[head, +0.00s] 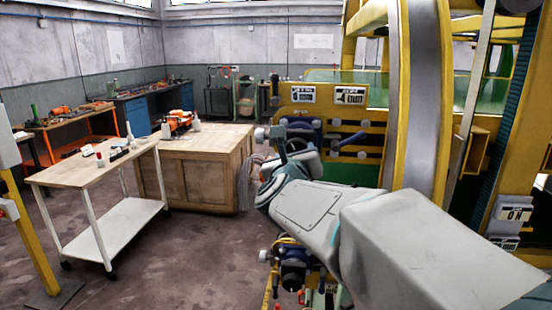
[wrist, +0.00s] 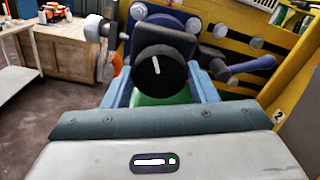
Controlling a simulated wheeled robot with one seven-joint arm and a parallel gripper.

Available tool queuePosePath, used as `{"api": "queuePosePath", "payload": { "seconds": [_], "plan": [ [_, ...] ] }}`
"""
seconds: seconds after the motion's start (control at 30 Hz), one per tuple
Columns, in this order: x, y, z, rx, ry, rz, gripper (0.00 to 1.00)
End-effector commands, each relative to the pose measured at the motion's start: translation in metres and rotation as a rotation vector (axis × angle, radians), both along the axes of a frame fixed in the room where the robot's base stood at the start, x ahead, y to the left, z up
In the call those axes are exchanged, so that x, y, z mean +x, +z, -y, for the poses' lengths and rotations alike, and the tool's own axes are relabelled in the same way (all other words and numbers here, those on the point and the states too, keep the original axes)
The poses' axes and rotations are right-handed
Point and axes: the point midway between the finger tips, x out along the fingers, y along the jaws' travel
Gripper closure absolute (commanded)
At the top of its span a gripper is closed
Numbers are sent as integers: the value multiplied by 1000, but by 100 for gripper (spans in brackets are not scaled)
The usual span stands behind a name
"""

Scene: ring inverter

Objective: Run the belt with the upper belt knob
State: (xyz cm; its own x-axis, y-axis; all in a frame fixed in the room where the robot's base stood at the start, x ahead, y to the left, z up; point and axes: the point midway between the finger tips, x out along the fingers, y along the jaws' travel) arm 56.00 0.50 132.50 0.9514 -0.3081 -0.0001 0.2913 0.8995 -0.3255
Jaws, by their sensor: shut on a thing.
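In the wrist view, a round black knob (wrist: 152,72) with a white pointer line faces the camera, the line near upright. It is mounted on a dark blue housing (wrist: 178,40) on the yellow machine. My gripper (wrist: 161,77) has its light blue fingers on the left and right sides of this knob and is shut on it. The knob's label is not visible, so I cannot read which knob it is. In the head view, my arm hides much of the grip. A lower black knob (head: 292,282) shows below my arm.
A blue-handled lever (wrist: 245,68) sticks out right of the knob, and a grey round-ended part (wrist: 95,28) lies to its left. The yellow panel (head: 364,113) stands behind. A white-legged cart (head: 125,217) and a wooden cabinet (head: 205,183) stand left; the floor between is free.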

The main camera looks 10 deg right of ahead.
Motion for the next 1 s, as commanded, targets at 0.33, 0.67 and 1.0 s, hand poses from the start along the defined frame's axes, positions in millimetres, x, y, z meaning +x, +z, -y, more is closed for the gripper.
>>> {"api": "queuePosePath", "payload": {
  "seconds": [0.33, 0.67, 1.0],
  "plan": [
    [0, -1, -1, -308, 1, -100, 70],
    [0, -1, -1, -608, 1, -197, 71],
    [0, 0, -1, -916, 1, -298, 71]
  ]
}}
